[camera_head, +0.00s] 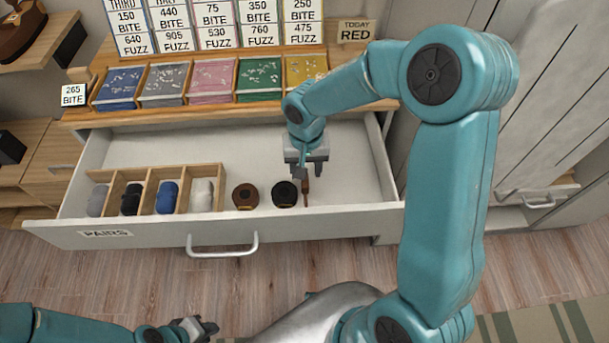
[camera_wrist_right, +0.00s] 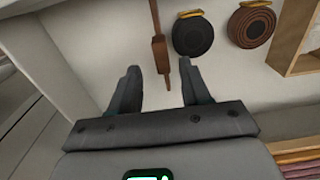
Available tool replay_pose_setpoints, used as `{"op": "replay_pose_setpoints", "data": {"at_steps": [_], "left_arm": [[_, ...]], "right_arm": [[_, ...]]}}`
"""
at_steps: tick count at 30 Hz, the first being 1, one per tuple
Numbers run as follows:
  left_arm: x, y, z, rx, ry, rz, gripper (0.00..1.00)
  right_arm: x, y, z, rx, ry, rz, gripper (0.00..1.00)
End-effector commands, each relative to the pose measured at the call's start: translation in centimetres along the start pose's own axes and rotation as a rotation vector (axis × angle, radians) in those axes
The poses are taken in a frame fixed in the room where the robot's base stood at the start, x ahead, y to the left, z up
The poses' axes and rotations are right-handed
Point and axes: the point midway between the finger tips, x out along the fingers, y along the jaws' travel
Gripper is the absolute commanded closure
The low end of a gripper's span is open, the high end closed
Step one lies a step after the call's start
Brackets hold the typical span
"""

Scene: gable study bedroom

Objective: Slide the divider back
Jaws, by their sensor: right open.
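A narrow brown piece (camera_head: 306,190) with a wider block partway along it lies in the open drawer, right of a black coil; I take it to be the divider. It also shows in the right wrist view (camera_wrist_right: 159,52). My right gripper (camera_head: 303,172) is over the drawer, just behind this piece and partly covering its far end. In the right wrist view my right gripper (camera_wrist_right: 158,78) is open and empty, with the piece ahead of the gap between its fingers. My left gripper (camera_head: 207,328) is low at the front, outside the drawer; its jaws are too small to judge.
The drawer (camera_head: 140,233) holds a wooden box (camera_head: 222,180) of rolled socks at left, then a brown coil (camera_head: 245,196) and a black coil (camera_head: 285,193). The drawer floor right of the brown piece is clear. A rack of coloured packets (camera_head: 210,80) stands behind, above the drawer.

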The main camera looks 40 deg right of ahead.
Motion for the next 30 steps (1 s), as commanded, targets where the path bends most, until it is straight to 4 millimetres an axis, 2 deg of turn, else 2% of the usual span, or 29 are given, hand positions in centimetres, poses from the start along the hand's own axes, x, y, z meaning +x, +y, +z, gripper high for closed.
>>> {"op": "replay_pose_setpoints", "data": {"at_steps": [1, 6, 11, 18, 22, 23, 30], "left_arm": [[0.1, 0.0, 0.0, 0.0, 0.0, 0.0, 0.76], [0.2, -0.1, 0.0, 0.0, 0.0, 0.0, 0.76], [0.2, -0.1, 0.0, 0.0, 0.0, 0.0, 0.76], [0.2, -0.1, 0.0, 0.0, 0.0, 0.0, 0.76], [0.2, -0.1, 0.0, 0.0, 0.0, 0.0, 0.76], [0.2, -0.1, 0.0, 0.0, 0.0, 0.0, 0.76], [0.3, -0.1, 0.0, 0.0, 0.0, 0.0, 0.76]], "right_arm": [[1.1, 0.0, 0.0, 0.0, -0.004, 0.003, 0.53], [3.4, -0.1, -0.1, 0.0, -0.003, 0.002, 0.53], [4.2, -0.2, -0.3, -0.001, 0.0, 0.0, 0.53], [4.2, -0.2, -0.3, -0.001, 0.0, 0.0, 0.53], [4.2, -0.2, -0.3, -0.001, 0.0, 0.0, 0.95], [4.2, -0.2, -0.3, -0.001, 0.0, 0.0, 1.0], [4.2, 0.1, -0.3, 0.001, 0.001, 0.0, 1.0]]}}
